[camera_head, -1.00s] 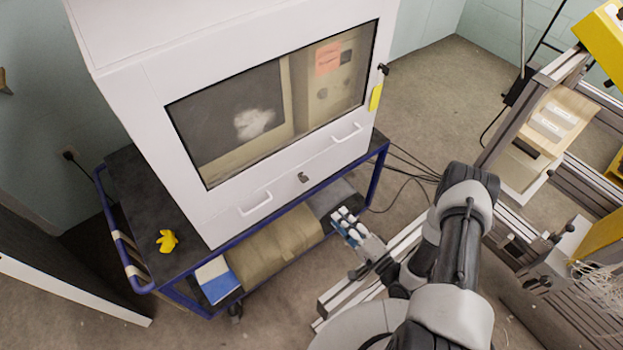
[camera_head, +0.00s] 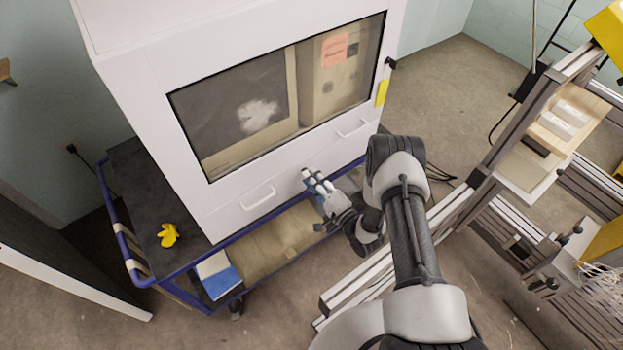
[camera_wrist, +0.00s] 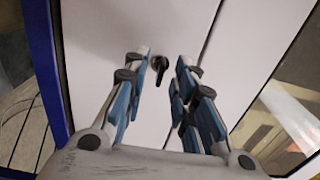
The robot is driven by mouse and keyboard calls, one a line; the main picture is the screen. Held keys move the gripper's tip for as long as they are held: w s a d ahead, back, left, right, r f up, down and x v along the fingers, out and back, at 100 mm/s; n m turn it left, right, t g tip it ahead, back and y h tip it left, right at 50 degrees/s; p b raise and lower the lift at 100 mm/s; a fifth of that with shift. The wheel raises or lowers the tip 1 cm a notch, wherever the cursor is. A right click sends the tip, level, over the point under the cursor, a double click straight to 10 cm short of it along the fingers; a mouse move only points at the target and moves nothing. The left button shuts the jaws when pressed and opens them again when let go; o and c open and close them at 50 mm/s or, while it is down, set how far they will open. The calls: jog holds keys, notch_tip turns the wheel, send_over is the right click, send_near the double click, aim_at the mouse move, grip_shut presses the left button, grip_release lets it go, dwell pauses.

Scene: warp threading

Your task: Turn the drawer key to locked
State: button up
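The drawer key (camera_wrist: 161,68) is a small dark key in a round lock on the white drawer front (camera_wrist: 105,40). In the wrist view it lies just beyond the fingertips, between them. My gripper (camera_wrist: 165,70) is open, with blue-and-white fingers on both sides of the key's line and a gap between them. In the head view my gripper (camera_head: 311,176) is at the lower drawer front, and its fingertips hide the key there. I cannot tell how far the fingertips are from the drawer surface.
The white cabinet has a dark window (camera_head: 240,110) and two drawer handles, left (camera_head: 258,198) and right (camera_head: 352,128). It stands on a blue-framed cart (camera_head: 185,272) with a yellow object (camera_head: 168,235) on its top. An aluminium frame (camera_head: 500,150) stands to the right.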

jog(key=shift+w+a, duration=0.25)
jog(key=shift+w, duration=0.2)
grip_shut()
